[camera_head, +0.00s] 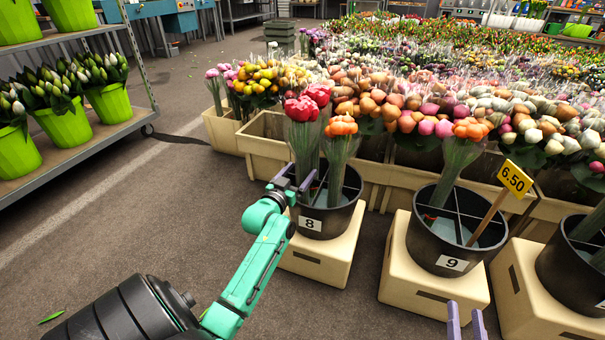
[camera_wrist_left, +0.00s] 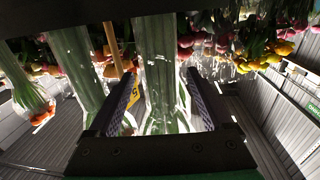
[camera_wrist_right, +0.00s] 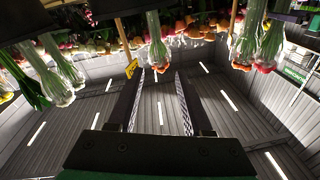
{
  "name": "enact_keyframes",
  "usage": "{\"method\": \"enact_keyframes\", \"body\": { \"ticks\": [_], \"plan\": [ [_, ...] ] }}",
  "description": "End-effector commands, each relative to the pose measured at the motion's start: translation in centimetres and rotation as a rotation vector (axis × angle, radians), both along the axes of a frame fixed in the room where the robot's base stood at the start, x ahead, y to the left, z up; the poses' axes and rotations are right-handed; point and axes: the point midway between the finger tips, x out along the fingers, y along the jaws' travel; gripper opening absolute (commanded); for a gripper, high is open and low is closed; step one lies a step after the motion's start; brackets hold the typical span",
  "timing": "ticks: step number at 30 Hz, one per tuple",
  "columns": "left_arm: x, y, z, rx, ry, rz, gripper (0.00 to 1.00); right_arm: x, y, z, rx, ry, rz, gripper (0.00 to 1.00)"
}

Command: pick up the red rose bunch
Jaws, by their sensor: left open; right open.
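The red rose bunch (camera_head: 308,104) stands in clear wrap in the black bucket numbered 8 (camera_head: 322,221). An orange bunch (camera_head: 340,128) stands just right of it in the same bucket. My left gripper (camera_head: 295,182) is open at the near left rim of that bucket, level with the lower wrapped stems. In the left wrist view, wrapped stems (camera_wrist_left: 156,60) show between the open fingers (camera_wrist_left: 160,84); whether they touch is unclear. The red heads are outside that view. My right gripper (camera_head: 467,321) is open and empty at the bottom edge; its fingers also show in the right wrist view (camera_wrist_right: 155,82).
Bucket 9 (camera_head: 446,255) stands to the right with another orange bunch (camera_head: 471,130) and a yellow price sign (camera_head: 515,179). Another black bucket (camera_head: 571,282) is at the far right. Flower crates (camera_head: 265,140) fill the back. A shelf with green pots (camera_head: 64,122) stands left.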

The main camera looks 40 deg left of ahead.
Motion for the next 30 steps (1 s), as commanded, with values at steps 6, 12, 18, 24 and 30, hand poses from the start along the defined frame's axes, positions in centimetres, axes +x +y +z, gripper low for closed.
{"method": "enact_keyframes", "body": {
  "ticks": [6,12,18,24,30],
  "plan": [
    [1.1,0.3,-0.1,0.001,-0.002,0.0,0.84,1.9,-0.5,5.7,0.027,-0.172,-0.025,0.5],
    [1.9,0.5,-0.1,0.001,-0.001,0.0,0.84,2.6,-1.0,10.3,0.049,-0.305,-0.042,0.5],
    [2.1,0.5,0.0,0.001,0.0,0.0,0.84,2.6,-1.1,11.2,0.054,-0.331,-0.047,0.5],
    [2.1,0.5,0.0,0.001,0.0,0.0,0.46,2.6,-1.1,11.2,0.054,-0.33,-0.046,0.5],
    [2.1,0.5,0.0,0.001,0.0,0.0,0.0,2.6,-1.1,11.2,0.054,-0.329,-0.046,0.5]
  ]
}}
